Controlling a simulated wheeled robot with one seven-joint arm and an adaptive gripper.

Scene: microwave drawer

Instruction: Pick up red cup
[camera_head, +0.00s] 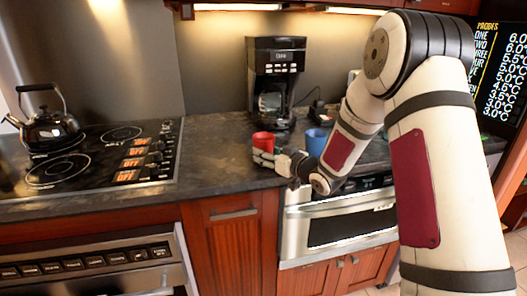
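The red cup (263,138) stands upright on the dark countertop (212,165), in front of the coffee maker. My gripper (264,156) is at the near side of the cup, low over the counter, with its fingers pointing left. It overlaps the lower part of the cup in the picture, so the cup's base is hidden. I cannot tell whether the fingers touch the cup or how far they are apart.
A blue cup (315,141) stands right of the red cup, close to my arm. A black coffee maker (275,85) stands behind. A cooktop (90,155) with a kettle (47,130) is at left. A microwave drawer (338,227) is below the counter.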

